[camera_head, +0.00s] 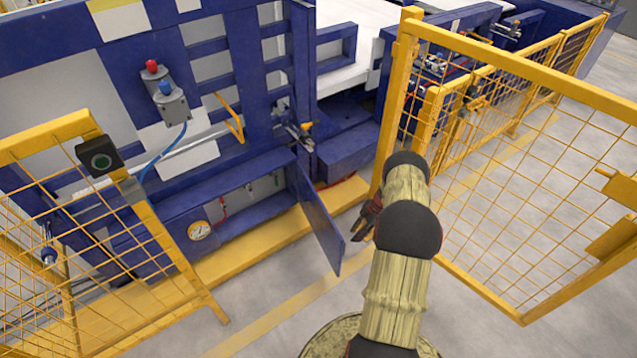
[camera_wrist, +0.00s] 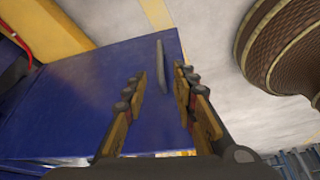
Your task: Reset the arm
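My arm reaches forward in the head view, with my gripper (camera_head: 364,218) partly hidden behind its links. It is beside the free edge of a blue cabinet door (camera_head: 318,218), which stands swung out from a low compartment of the blue machine (camera_head: 225,195). In the wrist view my gripper (camera_wrist: 160,74) has its two fingers apart with nothing between them. The blue door (camera_wrist: 85,95) fills the left and middle of that view. A thin grey handle (camera_wrist: 160,66) on the door shows beyond the fingertips. I cannot tell its exact distance from them.
A yellow mesh gate (camera_head: 500,170) stands close to the right of my arm. A gauge (camera_head: 199,230) sits low on the machine. Grey floor (camera_head: 270,285) is clear before the door.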

